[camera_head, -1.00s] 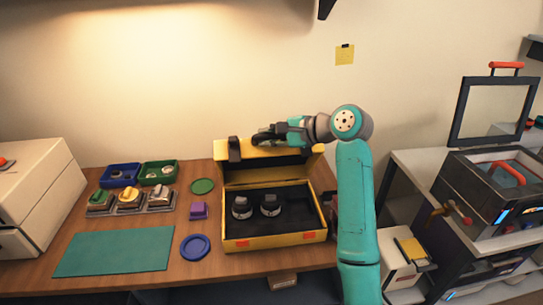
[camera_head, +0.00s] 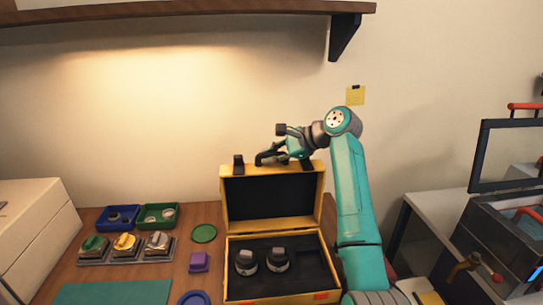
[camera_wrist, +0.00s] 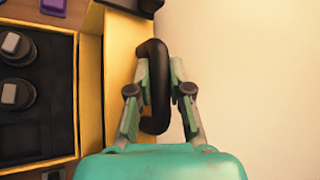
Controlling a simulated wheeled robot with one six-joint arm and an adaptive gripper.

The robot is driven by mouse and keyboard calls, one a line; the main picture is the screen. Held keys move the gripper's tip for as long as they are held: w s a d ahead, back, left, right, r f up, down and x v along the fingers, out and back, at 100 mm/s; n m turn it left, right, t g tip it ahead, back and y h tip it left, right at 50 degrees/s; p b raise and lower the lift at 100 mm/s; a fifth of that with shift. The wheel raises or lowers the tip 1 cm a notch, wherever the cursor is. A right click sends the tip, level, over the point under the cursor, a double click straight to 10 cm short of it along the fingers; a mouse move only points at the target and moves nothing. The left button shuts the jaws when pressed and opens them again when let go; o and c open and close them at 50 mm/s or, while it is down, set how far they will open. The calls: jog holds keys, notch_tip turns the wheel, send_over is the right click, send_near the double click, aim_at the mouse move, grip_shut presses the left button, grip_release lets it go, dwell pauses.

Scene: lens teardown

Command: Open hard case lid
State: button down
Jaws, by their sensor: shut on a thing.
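The yellow hard case stands on the table, its base (camera_head: 229,268) open towards me. Its lid (camera_head: 270,196) stands about upright at the back, with the dark inner lining facing me. The lid also shows edge-on in the wrist view (camera_wrist: 120,60). A black handle (camera_wrist: 156,88) sits on the lid's outer edge. My gripper (camera_wrist: 161,72) is shut on this handle, one finger on each side. In the head view my gripper (camera_head: 276,152) is at the top of the lid. A black latch (camera_head: 238,164) sits left of it.
Two dark lens-like parts (camera_head: 262,262) sit in the case. Left are a purple block (camera_head: 199,262), a green disc (camera_head: 204,233), two bins (camera_head: 138,217) and a tray of knobs (camera_head: 125,246). A wall shelf (camera_head: 200,12) hangs above.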

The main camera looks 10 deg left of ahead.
dwell(0.4)
jog(key=c, duration=1.3)
grip_release()
jog(key=shift+a+f, duration=0.1)
jog(key=shift+c, duration=0.2)
jog(key=v, duration=1.1)
jog(key=shift+d+r, duration=0.25)
jog(key=shift+r, duration=0.05)
jog(key=shift+d, duration=0.15)
